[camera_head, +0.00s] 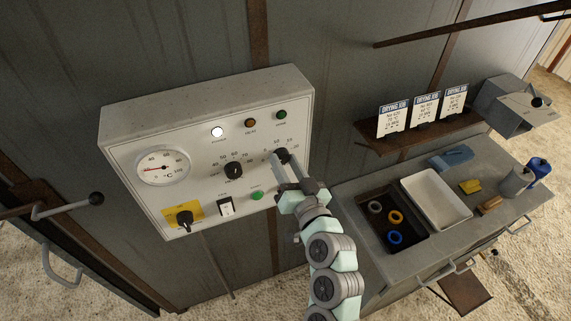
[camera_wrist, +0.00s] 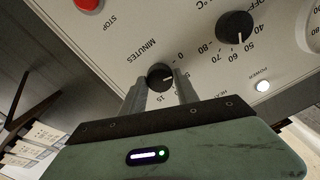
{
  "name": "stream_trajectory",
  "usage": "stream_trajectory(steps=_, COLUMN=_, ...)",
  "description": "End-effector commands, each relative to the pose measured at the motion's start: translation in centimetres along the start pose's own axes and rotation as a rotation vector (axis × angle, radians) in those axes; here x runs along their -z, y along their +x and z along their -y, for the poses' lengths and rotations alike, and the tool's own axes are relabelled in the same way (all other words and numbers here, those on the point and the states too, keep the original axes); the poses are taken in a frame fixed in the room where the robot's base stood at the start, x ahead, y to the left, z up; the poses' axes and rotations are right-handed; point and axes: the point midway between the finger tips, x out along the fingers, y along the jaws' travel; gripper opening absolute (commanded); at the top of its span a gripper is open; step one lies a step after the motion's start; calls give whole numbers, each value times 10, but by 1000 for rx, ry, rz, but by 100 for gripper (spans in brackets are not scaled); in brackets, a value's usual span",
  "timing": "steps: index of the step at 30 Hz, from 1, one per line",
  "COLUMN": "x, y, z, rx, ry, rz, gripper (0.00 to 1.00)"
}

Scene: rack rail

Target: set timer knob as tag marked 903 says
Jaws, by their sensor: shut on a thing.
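The black timer knob (camera_head: 282,155) is at the right of the control panel. In the wrist view the timer knob (camera_wrist: 158,74) sits beside the word MINUTES and its number scale. My gripper (camera_head: 282,168) is shut on this knob, and the wrist view shows its two fingers (camera_wrist: 160,88) on either side of it. The fingers hide part of the scale and the knob's exact setting is unclear. Three DRYING JOB tags, left (camera_head: 393,119), middle (camera_head: 424,111) and right (camera_head: 453,103), stand on a brown shelf. Their print is too small to tell which is 903.
The control panel (camera_head: 205,100) also has a temperature knob (camera_head: 233,170), a dial gauge (camera_head: 163,166), a yellow-backed switch (camera_head: 184,217) and a lit white power lamp (camera_head: 217,132). A bench at right holds a white tray (camera_head: 437,222), a black tray (camera_head: 408,246) with rings, and small items.

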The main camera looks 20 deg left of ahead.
Motion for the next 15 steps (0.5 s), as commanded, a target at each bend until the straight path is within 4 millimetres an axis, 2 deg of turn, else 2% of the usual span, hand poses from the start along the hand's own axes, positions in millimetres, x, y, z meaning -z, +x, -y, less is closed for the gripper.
stream_trajectory(steps=15, x=-1, y=0, z=0, rx=-1, ry=495, rz=2, gripper=0)
